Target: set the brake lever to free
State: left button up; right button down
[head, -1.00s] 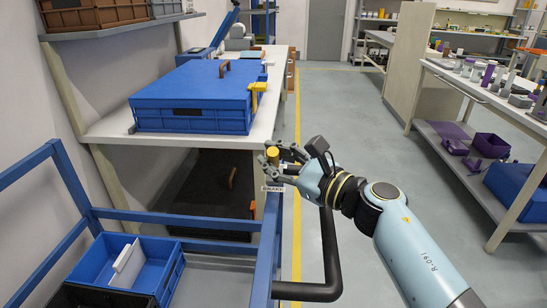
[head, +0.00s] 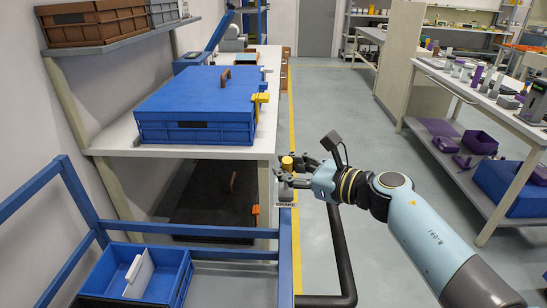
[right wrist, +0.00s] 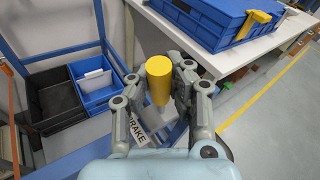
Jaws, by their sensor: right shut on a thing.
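The brake lever shows as a yellow cylindrical knob (head: 287,163), standing nearly upright above a white BRAKE label (head: 286,204) at the cart's right rail. My right gripper (head: 291,172) is shut on the lever, with its grey fingers around the knob. The knob (right wrist: 158,80) also shows in the right wrist view between the fingers of the right gripper (right wrist: 158,92), with the BRAKE label (right wrist: 138,130) below. The lower part of the lever is mostly hidden by the fingers. My left gripper is not in view.
The blue cart frame (head: 285,250) holds a blue bin (head: 175,262) at lower left. A black bent handle bar (head: 335,250) runs beside the lever. A workbench (head: 120,140) bears a large blue lidded box (head: 200,100). The aisle floor (head: 330,100) at right is clear.

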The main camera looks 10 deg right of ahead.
jog(key=w+m+p, duration=0.1)
jog(key=w+g+p, duration=0.1)
jog(key=p, duration=0.1)
jog(key=shift+d+r+m+g+h, duration=0.2)
jog(key=shift+r+m+g+h, duration=0.1)
jog(key=shift+r+m, duration=0.1)
jog(key=shift+w+d+f+m+g+p, duration=0.1)
jog(key=shift+w+f+m+g+p, duration=0.05)
jog(key=shift+w+m+g+p, duration=0.4)
jog(key=shift+w+d+f+m+g, duration=0.1)
jog(key=shift+w+f+m+g, duration=0.2)
jog(key=shift+w+m+g, duration=0.2)
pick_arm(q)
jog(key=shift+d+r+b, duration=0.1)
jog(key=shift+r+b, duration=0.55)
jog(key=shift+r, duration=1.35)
pick_arm(e)
jog(key=shift+w+d+f+m+g, duration=0.15)
jog(key=shift+w+f+m+g, duration=0.25)
jog(key=shift+w+m+g, duration=0.4)
jog(key=shift+s, duration=0.1)
jog(key=c, duration=1.2)
grip_release()
